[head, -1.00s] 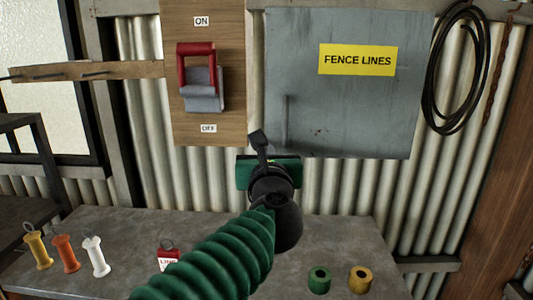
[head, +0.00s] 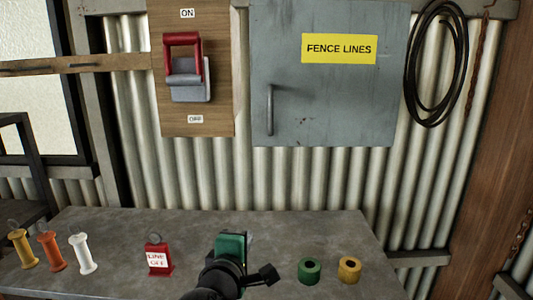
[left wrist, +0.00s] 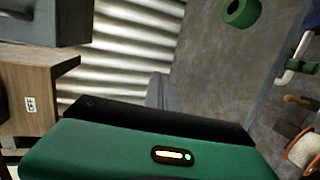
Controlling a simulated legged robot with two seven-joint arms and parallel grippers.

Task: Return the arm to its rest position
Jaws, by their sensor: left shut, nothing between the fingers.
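My left gripper (head: 238,242) is low in the head view, in front of the grey bench, with its green housing and black wrist showing. It is shut and empty. In the left wrist view its green housing (left wrist: 150,150) fills the bottom, and the fingers barely show. It is apart from the wall switch and the cabinet. My right gripper is not in view.
The bench (head: 330,230) bears a red tag (head: 158,260), green roll (head: 309,270), yellow roll (head: 349,270) and several handles at left, including a white one (head: 83,254). Above are a red-handled switch (head: 187,68) and a grey cabinet (head: 325,100).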

